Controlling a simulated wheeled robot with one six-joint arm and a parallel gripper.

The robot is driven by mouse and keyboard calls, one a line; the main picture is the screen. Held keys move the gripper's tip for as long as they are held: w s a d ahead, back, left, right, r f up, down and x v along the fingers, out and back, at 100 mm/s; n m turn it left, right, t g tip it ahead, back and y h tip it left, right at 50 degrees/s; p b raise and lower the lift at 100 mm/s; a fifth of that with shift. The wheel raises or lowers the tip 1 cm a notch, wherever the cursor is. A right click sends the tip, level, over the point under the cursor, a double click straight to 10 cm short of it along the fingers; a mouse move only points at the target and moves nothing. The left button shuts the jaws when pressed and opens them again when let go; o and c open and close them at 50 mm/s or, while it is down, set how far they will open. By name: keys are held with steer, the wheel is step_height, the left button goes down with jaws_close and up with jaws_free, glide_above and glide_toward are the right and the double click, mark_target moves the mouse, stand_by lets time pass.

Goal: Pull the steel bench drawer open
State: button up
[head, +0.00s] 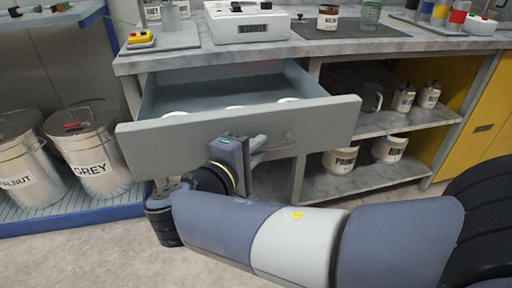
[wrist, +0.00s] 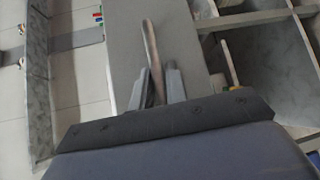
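The steel bench drawer (head: 190,143) is pulled well out from under the bench top, and its inside shows from above. Several pale round items lie just behind its front panel. Its bar handle (head: 277,146) is on the middle of the front. My gripper (head: 259,150) is at the handle's left part in the head view. In the wrist view, the handle (wrist: 150,45) runs between the two fingers of my gripper (wrist: 157,80). I cannot tell whether the fingers press on it. The drawer front (wrist: 185,50) lies just beyond the fingertips.
The bench top (head: 300,47) carries a white device (head: 247,24) and jars. Open shelves (head: 350,183) with pots and mugs are right of the drawer. Two labelled buckets (head: 92,150) stand on a blue-edged platform at left. Bare floor (head: 90,255) shows in front.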

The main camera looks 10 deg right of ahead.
steer(key=shift+o, duration=0.4)
steer(key=shift+s+a+r, duration=0.1)
steer(key=shift+s+a, duration=0.05)
steer(key=shift+a, duration=0.1)
steer(key=p+v, duration=0.3)
steer(key=v, duration=0.7)
steer(key=shift+b+x, duration=1.5)
steer(key=shift+x, duration=3.85)
